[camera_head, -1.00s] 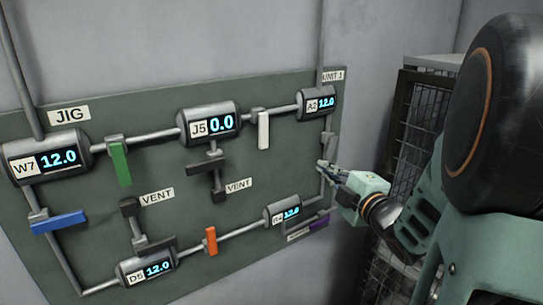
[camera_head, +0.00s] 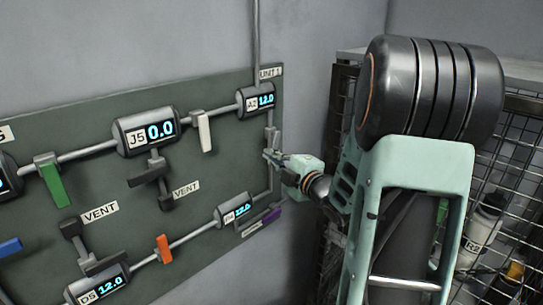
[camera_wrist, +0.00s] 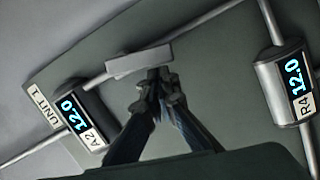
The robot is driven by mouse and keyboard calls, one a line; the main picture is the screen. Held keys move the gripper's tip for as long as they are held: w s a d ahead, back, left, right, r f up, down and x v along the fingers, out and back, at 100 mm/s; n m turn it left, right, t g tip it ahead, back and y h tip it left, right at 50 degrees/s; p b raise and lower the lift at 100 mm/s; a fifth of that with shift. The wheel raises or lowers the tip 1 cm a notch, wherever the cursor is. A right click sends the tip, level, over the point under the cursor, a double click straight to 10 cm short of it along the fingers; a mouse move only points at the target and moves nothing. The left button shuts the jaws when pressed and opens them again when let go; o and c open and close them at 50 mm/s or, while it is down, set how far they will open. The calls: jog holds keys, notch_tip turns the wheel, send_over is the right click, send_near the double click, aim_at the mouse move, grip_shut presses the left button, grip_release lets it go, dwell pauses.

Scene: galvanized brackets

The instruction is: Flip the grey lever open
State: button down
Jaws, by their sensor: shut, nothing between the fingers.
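The grey lever (camera_wrist: 138,60) sits on the pipe between gauges A2 and R4. In the wrist view it is a flat light-grey bar lying roughly along the pipe. My gripper (camera_wrist: 158,80) is shut and empty, its fingertips right beside the bar's edge; I cannot tell whether they touch it. In the head view my gripper (camera_head: 270,156) is at the right end of the board, and the grey lever is too small and partly hidden there to make out clearly. Gauge A2 (camera_head: 256,100) reads 12.0; gauge R4 (camera_wrist: 286,82) also reads 12.0.
A wire-mesh cage (camera_head: 515,170) stands right of the board.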

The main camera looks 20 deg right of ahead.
jog(key=shift+f+b, duration=0.15)
jog(key=shift+b, duration=0.2)
jog(key=b, duration=0.2)
jog(key=n+b, duration=0.1)
jog(key=b, duration=0.1)
jog(key=shift+d+f, duration=0.2)
jog(key=shift+f, duration=0.2)
jog(key=shift+w+d+f+n+b, duration=0.1)
jog(key=shift+n+b, duration=0.3)
jog(key=shift+b, duration=0.85)
jog(key=b, duration=0.3)
jog(key=shift+w+d+f+n+t, duration=0.1)
jog(key=shift+d+n+t, duration=0.05)
jog(key=shift+n+t, duration=0.2)
jog(key=shift+d+n+b, duration=0.15)
jog(key=shift+n+b, duration=0.1)
jog(key=shift+b, duration=0.6)
jog(key=shift+r, duration=0.25)
